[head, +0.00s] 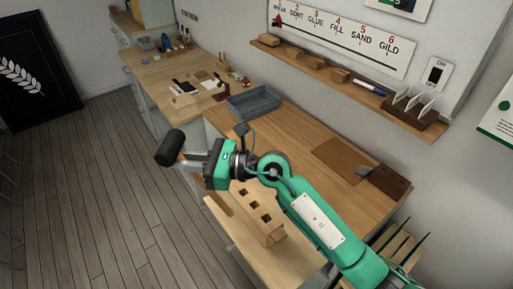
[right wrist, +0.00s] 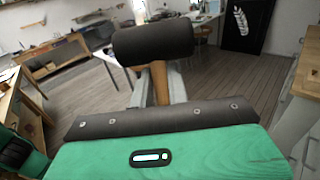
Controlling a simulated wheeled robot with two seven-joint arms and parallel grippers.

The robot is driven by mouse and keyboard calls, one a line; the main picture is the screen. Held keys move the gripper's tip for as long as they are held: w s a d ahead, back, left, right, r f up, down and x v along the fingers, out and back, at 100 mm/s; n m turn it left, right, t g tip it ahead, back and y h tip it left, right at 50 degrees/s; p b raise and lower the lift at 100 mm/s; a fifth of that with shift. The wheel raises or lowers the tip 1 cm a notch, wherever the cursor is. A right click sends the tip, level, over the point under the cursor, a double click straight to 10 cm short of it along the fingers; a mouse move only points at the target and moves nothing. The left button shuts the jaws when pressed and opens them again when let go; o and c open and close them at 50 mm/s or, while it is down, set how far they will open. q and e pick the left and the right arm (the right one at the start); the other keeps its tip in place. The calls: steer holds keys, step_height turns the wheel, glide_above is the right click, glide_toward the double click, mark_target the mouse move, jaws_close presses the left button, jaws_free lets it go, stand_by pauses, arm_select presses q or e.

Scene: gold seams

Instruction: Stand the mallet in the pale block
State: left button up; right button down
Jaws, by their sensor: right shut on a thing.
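The mallet has a thick black head (head: 170,148) and a wooden handle. My right gripper (head: 190,165) is shut on the handle, out over the floor to the left of the bench. In the right wrist view the mallet head (right wrist: 153,40) lies crosswise beyond the fingertips, with the handle (right wrist: 160,84) between the two grey fingers. The pale block (head: 268,231) stands on the near part of the bench, below my right arm in the head view. Dark square holes show in its top, and they look empty. My left gripper is not in view.
A grey-blue tray (head: 254,101) lies on the bench behind my gripper. A brown mat (head: 341,160) and a dark holder (head: 383,182) lie at the right. A wall shelf (head: 340,82) carries small blocks and cards. Open floor (head: 110,200) is at the left.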

steer(key=w+d+f+m+t+h+b, duration=0.2)
steer(key=w+d+f+m+t, duration=0.1)
steer(key=d+t, duration=0.4)
steer(key=w+d+f+m+t+h+b, duration=0.2)
steer(key=w+d+f+m+t, duration=0.2)
steer(key=d+m+t, duration=0.2)
steer(key=shift+w+d+f+t+h, duration=0.2)
steer(key=shift+w+d+t+h, duration=0.1)
steer(key=shift+d+t, duration=0.95)
steer(key=shift+f+b, duration=2.6)
steer(key=shift+s+f+b, duration=0.1)
steer(key=shift+f+b, duration=1)
steer(key=shift+f+b, duration=0.55)
steer(key=shift+b, duration=0.05)
steer(key=shift+f+b, duration=0.3)
